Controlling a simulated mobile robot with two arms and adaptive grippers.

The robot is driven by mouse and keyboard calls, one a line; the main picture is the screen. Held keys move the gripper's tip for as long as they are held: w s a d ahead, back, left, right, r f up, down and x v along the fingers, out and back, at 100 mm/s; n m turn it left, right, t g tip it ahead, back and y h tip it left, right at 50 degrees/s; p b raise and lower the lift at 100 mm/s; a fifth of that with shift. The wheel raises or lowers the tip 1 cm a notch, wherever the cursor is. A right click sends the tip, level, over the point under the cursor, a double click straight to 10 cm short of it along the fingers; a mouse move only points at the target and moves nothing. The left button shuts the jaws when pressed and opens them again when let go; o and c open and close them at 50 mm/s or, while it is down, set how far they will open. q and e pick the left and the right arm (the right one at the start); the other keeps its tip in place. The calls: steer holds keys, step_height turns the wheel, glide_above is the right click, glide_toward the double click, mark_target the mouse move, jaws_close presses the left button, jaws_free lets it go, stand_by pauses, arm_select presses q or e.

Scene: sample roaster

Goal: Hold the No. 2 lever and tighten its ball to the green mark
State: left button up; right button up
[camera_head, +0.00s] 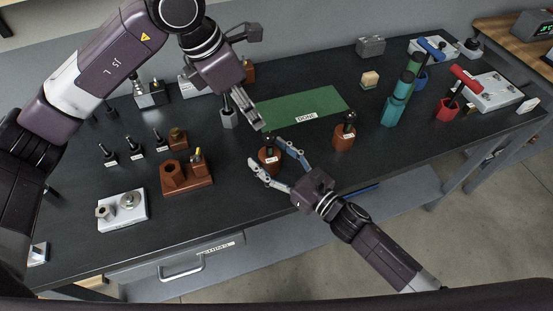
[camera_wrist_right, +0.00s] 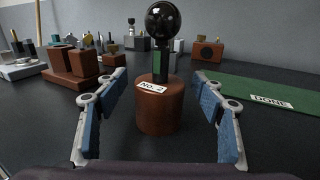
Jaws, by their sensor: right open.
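The No. 2 lever stands upright on the dark bench, with a brown round base (camera_wrist_right: 160,108), a white "No. 2" label and a glossy black ball (camera_wrist_right: 162,20) on top. A green patch (camera_wrist_right: 157,62) shows on its stem below the ball. In the head view its base (camera_head: 268,160) is in front of the green mat. My right gripper (camera_head: 268,160) is open, with one blue-padded finger on each side of the base; in the wrist view both fingers look clear of it. My left gripper (camera_head: 259,127) hangs above and behind the lever; its fingers look close together, seen edge-on.
A green mat (camera_head: 310,104) marked "DONE" lies behind. A similar brown-based lever (camera_head: 345,137) stands to the right. A brown block with holes (camera_head: 187,180) and several small black-handled tools are left. A grey holder (camera_head: 228,118) stands near my left gripper. Teal and red tools stand further right.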

steer(key=c, duration=1.4)
steer(key=o, duration=1.3)
steer(key=shift+c, duration=0.2)
steer(key=shift+r, duration=0.3)
steer(key=shift+c, duration=0.4)
steer(key=c, duration=1.3)
